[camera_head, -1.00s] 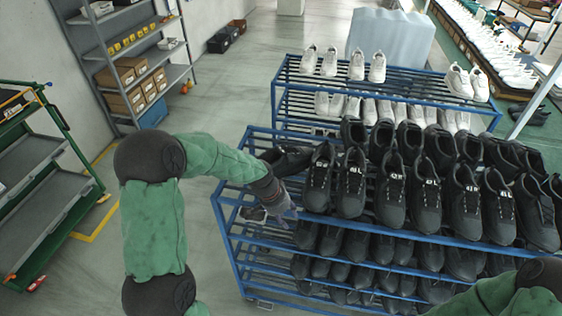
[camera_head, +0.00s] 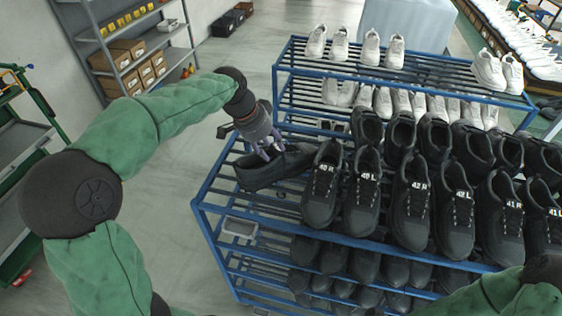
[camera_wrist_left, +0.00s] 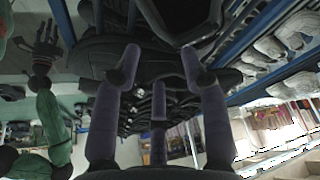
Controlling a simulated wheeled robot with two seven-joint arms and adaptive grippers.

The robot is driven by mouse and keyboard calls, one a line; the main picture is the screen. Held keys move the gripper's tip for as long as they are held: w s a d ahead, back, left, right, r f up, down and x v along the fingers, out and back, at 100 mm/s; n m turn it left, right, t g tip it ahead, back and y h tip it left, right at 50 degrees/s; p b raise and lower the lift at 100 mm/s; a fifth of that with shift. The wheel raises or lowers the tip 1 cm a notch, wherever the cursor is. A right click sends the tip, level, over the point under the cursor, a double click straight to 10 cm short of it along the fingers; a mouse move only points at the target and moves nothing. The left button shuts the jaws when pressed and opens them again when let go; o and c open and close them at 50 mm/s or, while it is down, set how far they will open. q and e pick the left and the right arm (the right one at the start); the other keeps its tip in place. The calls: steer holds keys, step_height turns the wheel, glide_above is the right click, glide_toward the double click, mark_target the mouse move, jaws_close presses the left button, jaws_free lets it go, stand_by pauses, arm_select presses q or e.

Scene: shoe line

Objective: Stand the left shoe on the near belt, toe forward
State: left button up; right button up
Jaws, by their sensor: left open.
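A black shoe (camera_head: 278,168) lies crosswise at the left end of the blue rack's upper tier, beside the upright black shoes. My left gripper (camera_head: 262,152) is at this shoe with its purple fingers over its upper left part; the fingers are open. In the left wrist view the spread fingers (camera_wrist_left: 160,82) reach toward dark shoe surfaces; whether they touch is unclear. Several black shoes stand upright in rows with size tags such as 40 R and 40 L. No near belt can be made out for certain.
The blue rack (camera_head: 212,192) fills the middle, with white shoes (camera_head: 371,48) on its back tier. Grey shelving with cardboard boxes (camera_head: 119,58) stands back left. A line of white shoes (camera_head: 510,40) runs back right. Floor is open left of the rack.

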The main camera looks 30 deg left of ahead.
mark_target(280, 163)
arm_select(q)
steer(key=shift+s+d+f, duration=0.15)
steer(key=shift+f, duration=0.15)
steer(key=x, duration=0.4)
steer(key=shift+f, duration=0.15)
steer(key=shift+d+f, duration=0.15)
steer(key=shift+f, duration=0.2)
steer(key=x, duration=0.4)
steer(key=shift+w+f+p, duration=0.15)
steer(key=shift+w+p, duration=0.05)
steer(key=shift+p, duration=0.15)
steer(key=shift+s, duration=0.1)
jaws_close()
